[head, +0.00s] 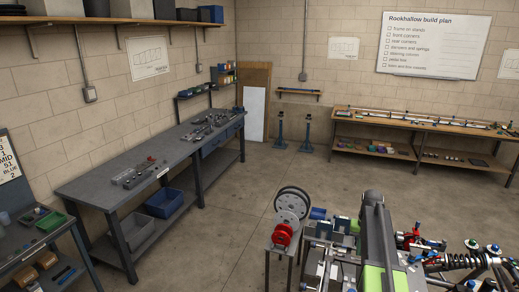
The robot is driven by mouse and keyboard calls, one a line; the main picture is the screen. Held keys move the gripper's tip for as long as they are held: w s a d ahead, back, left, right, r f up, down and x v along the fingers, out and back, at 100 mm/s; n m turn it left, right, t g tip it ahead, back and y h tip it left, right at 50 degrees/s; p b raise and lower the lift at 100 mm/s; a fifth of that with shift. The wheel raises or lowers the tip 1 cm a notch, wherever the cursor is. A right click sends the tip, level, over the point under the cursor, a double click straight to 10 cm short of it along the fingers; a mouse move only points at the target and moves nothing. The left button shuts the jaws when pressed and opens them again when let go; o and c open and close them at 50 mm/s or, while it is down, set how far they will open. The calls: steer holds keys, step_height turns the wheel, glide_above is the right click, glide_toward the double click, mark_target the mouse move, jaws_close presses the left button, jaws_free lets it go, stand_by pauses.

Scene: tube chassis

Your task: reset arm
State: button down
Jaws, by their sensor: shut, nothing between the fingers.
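A dark grey upright part with lime green panels (374,225) rises at the bottom centre-right of the head view. It looks like part of my own arm. I cannot make out any gripper fingers on it or elsewhere in the view. What the end of the arm touches, if anything, is hidden.
A stand with a red hub (281,236) and grey discs is close in front, beside crowded chassis parts and a black coil spring (466,261). A long grey workbench (95,187) runs along the left wall. A wooden bench (440,123) stands at the back right. Open concrete floor (225,215) lies between.

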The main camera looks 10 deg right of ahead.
steer(key=s+a+n, duration=0.2)
steer(key=s+a, duration=0.2)
steer(key=a, duration=0.6)
steer(key=s+a+n, duration=0.1)
steer(key=s+a, duration=0.4)
steer(key=a, duration=0.6)
steer(key=s+a+n, duration=0.2)
steer(key=s+a, duration=0.2)
steer(key=a, duration=0.6)
step_height(320, 180, down, 21)
steer(key=s+b, duration=0.1)
steer(key=b, duration=2)
steer(key=shift+s+d+f, duration=0.2)
steer(key=shift+s+d, duration=0.05)
